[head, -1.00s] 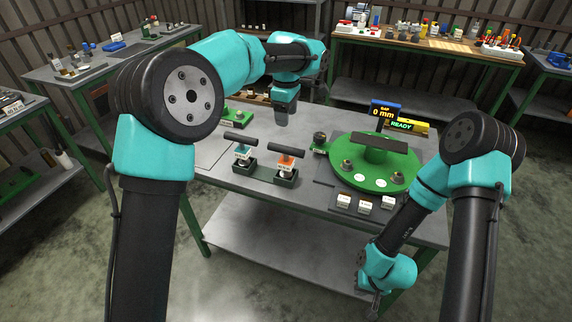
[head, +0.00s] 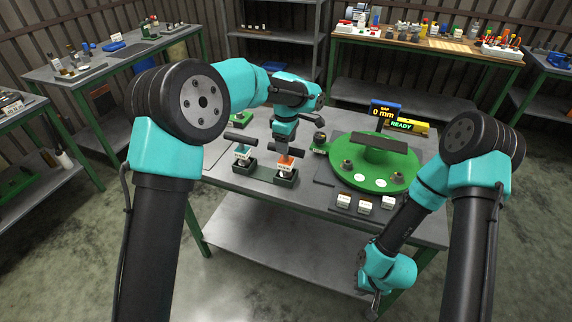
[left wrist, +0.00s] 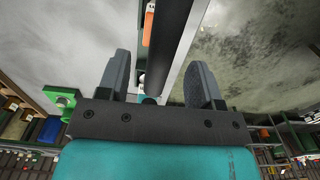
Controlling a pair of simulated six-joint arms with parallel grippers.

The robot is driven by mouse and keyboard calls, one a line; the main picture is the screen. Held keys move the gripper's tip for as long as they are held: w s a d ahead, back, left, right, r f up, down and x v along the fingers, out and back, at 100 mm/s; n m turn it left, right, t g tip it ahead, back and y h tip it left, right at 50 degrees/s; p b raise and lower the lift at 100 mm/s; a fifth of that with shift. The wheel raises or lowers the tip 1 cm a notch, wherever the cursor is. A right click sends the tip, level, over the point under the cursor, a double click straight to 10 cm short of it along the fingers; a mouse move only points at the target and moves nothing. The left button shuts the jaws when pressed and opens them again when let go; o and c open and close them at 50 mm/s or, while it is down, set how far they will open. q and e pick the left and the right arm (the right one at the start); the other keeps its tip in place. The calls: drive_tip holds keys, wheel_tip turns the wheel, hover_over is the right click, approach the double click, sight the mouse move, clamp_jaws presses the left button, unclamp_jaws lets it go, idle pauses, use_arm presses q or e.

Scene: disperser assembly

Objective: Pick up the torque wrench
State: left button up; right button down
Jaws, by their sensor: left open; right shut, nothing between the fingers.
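Two upright tools with black T-shaped handles stand in dark holders on the bench, one with a teal body (head: 242,152) and one with an orange body (head: 285,163). Which is the torque wrench I cannot tell for sure. My left gripper (head: 284,148) points down over the orange tool and partly hides its black handle. In the left wrist view my left gripper (left wrist: 160,75) is open, with the long black handle (left wrist: 169,50) running between its fingers. My right gripper (head: 375,300) is shut and empty, low in front of the bench.
A green round fixture (head: 350,180) with a dark bar across it stands to the right of the tools. Small white-labelled blocks (head: 365,207) sit at the bench's front edge. A gap display (head: 385,110) and a yellow "READY" box (head: 405,126) stand behind.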

sight(286, 164)
use_arm(q)
drive_tip(key=shift+f, duration=2.6)
clamp_jaws()
